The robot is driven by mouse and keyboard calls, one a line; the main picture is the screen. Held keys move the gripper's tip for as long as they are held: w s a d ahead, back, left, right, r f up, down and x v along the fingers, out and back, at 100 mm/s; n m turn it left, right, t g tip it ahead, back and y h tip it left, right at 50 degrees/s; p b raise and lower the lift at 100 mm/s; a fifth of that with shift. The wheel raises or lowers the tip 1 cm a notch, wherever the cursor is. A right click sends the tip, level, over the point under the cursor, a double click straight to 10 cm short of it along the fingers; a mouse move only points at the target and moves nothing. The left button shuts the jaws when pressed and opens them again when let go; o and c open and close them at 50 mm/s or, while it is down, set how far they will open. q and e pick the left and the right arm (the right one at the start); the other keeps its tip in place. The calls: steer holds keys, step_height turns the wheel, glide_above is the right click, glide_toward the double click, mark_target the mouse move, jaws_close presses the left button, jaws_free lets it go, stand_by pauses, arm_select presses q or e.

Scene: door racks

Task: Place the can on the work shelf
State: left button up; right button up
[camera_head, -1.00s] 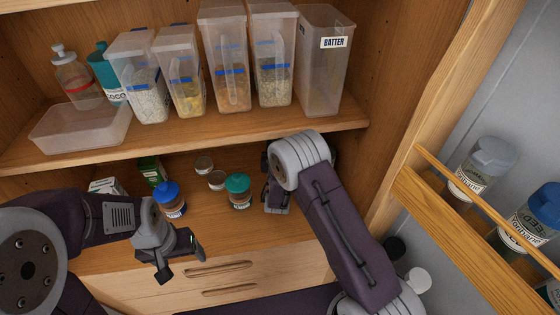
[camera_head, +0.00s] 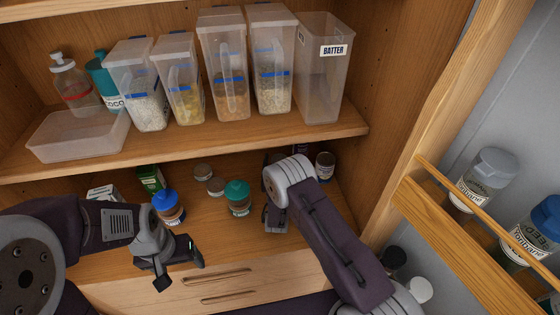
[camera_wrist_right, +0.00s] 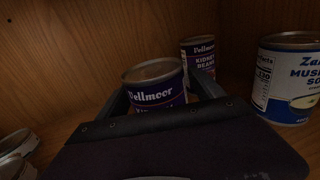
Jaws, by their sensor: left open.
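A purple Bellmoor can (camera_wrist_right: 155,88) is between the dark fingers of my right gripper (camera_wrist_right: 158,95) in the right wrist view. The fingers lie along both its sides; whether they press on it is unclear. In the head view my right gripper (camera_head: 276,217) is low over the right part of the lower shelf (camera_head: 215,228), and my arm hides the can there. My left gripper (camera_head: 176,265) is open and empty in front of the lower shelf's left part.
Jars with blue (camera_head: 167,205) and teal (camera_head: 237,197) lids stand on the lower shelf. Clear containers (camera_head: 322,75) fill the upper shelf. A door rack (camera_head: 455,225) is at right.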

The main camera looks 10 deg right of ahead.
steer(key=shift+s, duration=0.1)
steer(key=b+v, duration=0.1)
steer(key=v, duration=1)
steer(key=shift+b, duration=0.3)
steer(key=shift+s, duration=0.4)
